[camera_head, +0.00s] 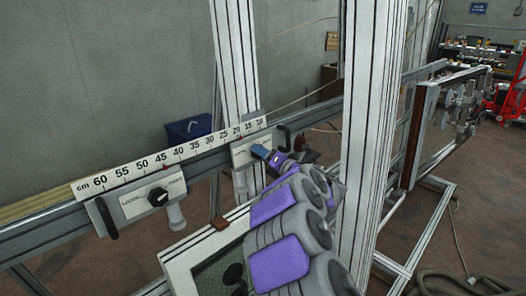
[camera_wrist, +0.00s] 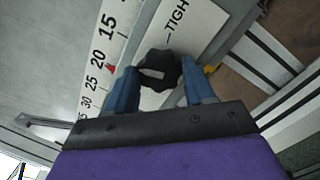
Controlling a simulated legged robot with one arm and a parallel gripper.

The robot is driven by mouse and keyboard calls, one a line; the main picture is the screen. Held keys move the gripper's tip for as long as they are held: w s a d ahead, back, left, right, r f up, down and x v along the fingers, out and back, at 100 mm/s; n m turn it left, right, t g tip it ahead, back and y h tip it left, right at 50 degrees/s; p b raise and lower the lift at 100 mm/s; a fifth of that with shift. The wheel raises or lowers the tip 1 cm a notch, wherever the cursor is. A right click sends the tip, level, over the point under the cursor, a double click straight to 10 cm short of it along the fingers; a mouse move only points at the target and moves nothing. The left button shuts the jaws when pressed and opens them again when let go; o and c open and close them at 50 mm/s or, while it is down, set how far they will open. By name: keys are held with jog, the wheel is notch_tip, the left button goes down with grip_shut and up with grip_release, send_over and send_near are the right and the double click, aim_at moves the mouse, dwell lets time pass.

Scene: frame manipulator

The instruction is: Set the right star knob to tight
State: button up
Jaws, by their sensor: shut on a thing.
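The right star knob (camera_wrist: 160,68) is black and lobed, and sits on a pale plate with a partly visible "TIGHT" label (camera_wrist: 177,18) in the wrist view. My gripper (camera_wrist: 160,77) has its blue fingers on either side of the knob, shut on it. In the head view my gripper (camera_head: 262,152) is at the right plate (camera_head: 240,154) and hides the knob. I cannot tell which mark the knob points to. The left star knob (camera_head: 158,197) is black, on its own labelled plate, and clear of my gripper.
The ruler (camera_head: 150,162) runs along the rail above both plates. A black handle (camera_head: 107,218) stands at the left plate's end. A white upright post (camera_head: 367,130) rises close to the right of my arm. A blue bin (camera_head: 188,129) is behind the rail.

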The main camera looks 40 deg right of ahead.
jog(key=m+g+p, duration=0.1)
jog(key=m+p, duration=0.7)
jog(key=m, duration=0.1)
jog(key=m+g+h+p, duration=0.1)
jog(key=m+p, duration=0.8)
jog(key=m, duration=0.1)
jog(key=shift+s+a+f, duration=0.15)
jog(key=shift+a+f, duration=0.05)
jog(key=shift+f+p, duration=0.15)
jog(key=shift+p, duration=0.2)
jog(key=o, duration=1)
jog(key=shift+o, duration=0.2)
jog(key=shift+r, duration=0.25)
jog(key=s+r+b, duration=0.1)
jog(key=s+r, duration=0.1)
jog(key=s, duration=1.5)
jog(key=shift+a+r+b, duration=0.25)
jog(key=shift+a+b, duration=0.05)
jog(key=shift+a, duration=0.05)
